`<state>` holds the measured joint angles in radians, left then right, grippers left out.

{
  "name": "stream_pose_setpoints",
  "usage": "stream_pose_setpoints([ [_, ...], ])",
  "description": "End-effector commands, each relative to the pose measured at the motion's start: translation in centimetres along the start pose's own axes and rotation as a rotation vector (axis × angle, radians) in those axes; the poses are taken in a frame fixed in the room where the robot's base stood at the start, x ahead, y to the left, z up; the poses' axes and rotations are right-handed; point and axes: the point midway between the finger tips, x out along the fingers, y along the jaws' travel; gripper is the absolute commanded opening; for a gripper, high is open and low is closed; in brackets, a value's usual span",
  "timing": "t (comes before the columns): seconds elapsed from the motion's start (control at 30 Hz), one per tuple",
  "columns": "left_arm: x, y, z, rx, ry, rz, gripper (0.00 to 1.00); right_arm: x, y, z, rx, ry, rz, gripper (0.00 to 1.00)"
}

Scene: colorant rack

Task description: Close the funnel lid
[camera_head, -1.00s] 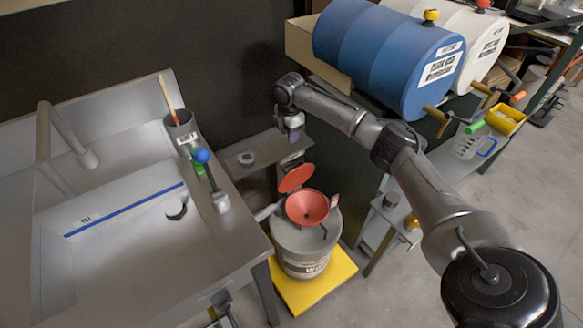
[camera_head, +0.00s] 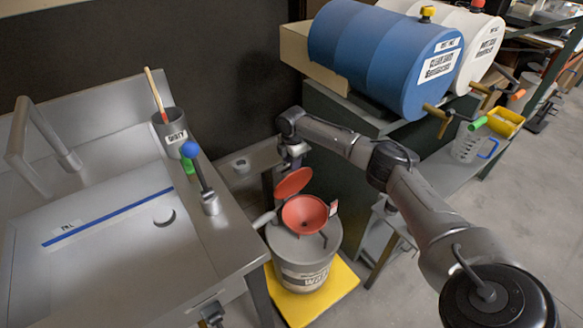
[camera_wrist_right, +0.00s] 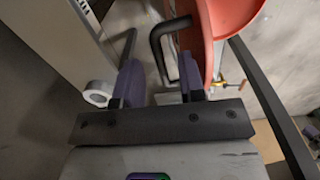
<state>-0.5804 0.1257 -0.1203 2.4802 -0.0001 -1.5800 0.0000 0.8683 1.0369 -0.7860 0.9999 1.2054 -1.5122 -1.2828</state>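The red funnel (camera_head: 304,214) sits on top of a grey bucket, and its round red lid (camera_head: 293,182) stands raised, tilted open at the funnel's back edge. My right gripper (camera_head: 293,158) points down just behind and above the lid. In the right wrist view, my right gripper (camera_wrist_right: 160,80) is open, its two purple-padded fingers apart. A black bent handle (camera_wrist_right: 157,42) shows beyond and partly between the fingers, beside red lid or funnel surfaces (camera_wrist_right: 232,18). I cannot tell whether the right finger touches the red part. My left gripper is not in view.
The bucket (camera_head: 302,270) stands on a yellow platform (camera_head: 338,285). A blue drum (camera_head: 385,60) rests above a dark cabinet at the right. A small grey shelf (camera_head: 245,165) lies behind the lid.

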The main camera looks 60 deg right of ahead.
Motion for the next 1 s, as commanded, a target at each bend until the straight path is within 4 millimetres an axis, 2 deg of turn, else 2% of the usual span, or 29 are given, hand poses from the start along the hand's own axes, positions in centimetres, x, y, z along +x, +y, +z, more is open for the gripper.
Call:
stream_pose_setpoints([
  [0.03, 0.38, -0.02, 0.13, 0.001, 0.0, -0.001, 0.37, 0.63, 0.0, -0.02, 0.0, 0.0, 0.0, 0.37],
  [0.2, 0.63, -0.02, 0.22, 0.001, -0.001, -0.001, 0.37, 1.32, 0.01, -0.03, -0.001, 0.0, 0.001, 0.37],
  [0.53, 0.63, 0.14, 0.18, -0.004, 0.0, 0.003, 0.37, 1.42, 0.01, -0.03, -0.001, 0.0, 0.001, 0.37],
  [0.9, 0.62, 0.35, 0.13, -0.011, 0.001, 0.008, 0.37, 1.4, 0.01, -0.03, -0.001, 0.0, 0.001, 0.02],
  [1.0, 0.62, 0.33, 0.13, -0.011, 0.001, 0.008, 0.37, 1.4, 0.01, -0.03, -0.001, 0.0, 0.001, 0.0],
])
